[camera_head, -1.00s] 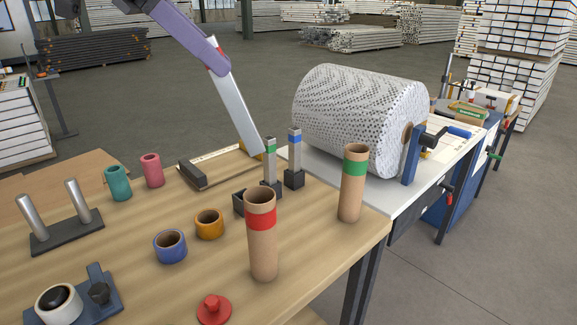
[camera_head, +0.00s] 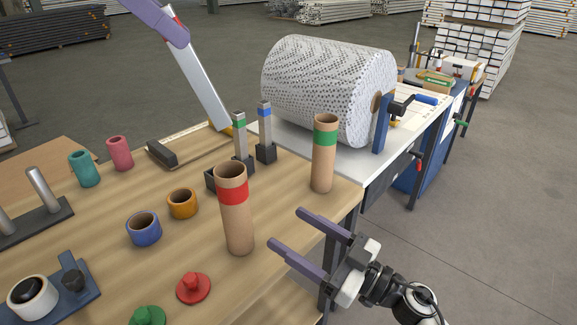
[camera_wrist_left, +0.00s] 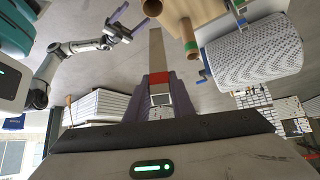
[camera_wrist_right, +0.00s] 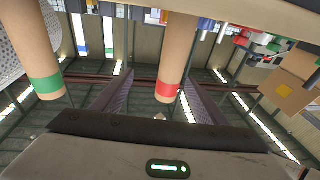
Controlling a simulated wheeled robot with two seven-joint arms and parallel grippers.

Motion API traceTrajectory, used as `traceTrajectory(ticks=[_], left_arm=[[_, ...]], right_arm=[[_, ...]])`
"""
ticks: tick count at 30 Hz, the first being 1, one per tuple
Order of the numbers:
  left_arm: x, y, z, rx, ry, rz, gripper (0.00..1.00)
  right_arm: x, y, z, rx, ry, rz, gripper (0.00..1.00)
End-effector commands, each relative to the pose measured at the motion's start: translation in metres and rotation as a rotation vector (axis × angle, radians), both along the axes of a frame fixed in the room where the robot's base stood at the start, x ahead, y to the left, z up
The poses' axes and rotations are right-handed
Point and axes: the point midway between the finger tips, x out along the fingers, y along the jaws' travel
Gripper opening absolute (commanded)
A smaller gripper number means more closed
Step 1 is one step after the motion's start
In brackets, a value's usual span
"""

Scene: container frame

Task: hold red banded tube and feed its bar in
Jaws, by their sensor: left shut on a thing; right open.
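The red banded tube (camera_head: 235,208) is cardboard and stands upright near the table's right edge. My right gripper (camera_head: 286,227) is open and empty to its right, fingers directed toward it. In the right wrist view the tube (camera_wrist_right: 176,50) appears ahead, between the finger directions. My left gripper (camera_head: 165,22) shows only partly at the top. It is shut on the upper end of a long silver bar (camera_head: 200,85) with a red band, held tilted; the left wrist view shows this grip (camera_wrist_left: 159,82). The bar's lower end is near the bar stands, apart from the tube.
A green banded tube (camera_head: 323,160) stands behind and right of the red one. Green (camera_head: 240,140) and blue (camera_head: 265,130) banded bars stand in dark holders. A large roll (camera_head: 325,90) is behind. Colored rings and a red knobbed disc (camera_head: 193,288) lie on the table (camera_head: 110,250).

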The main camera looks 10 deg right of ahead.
Motion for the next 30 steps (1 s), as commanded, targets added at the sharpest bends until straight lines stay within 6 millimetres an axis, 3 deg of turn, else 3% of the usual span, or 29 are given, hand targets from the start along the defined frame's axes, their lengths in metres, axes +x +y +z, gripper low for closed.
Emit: traceTrajectory(ticks=[6, 14, 30], left_arm=[[0.0, 0.0, 0.0, -0.001, -0.001, -0.001, 0.0], [0.0, 0.0, 0.0, -0.001, -0.001, -0.001, 0.0], [0.0, 0.0, 0.0, -0.001, -0.001, -0.001, 0.0]], right_arm=[[0.005, 0.015, 0.001, -0.093, 0.077, 0.159, 0.66], [0.013, 0.028, -0.003, -0.116, 0.114, 0.19, 0.66], [0.066, 0.104, -0.002, -0.114, 0.112, 0.188, 0.66]])
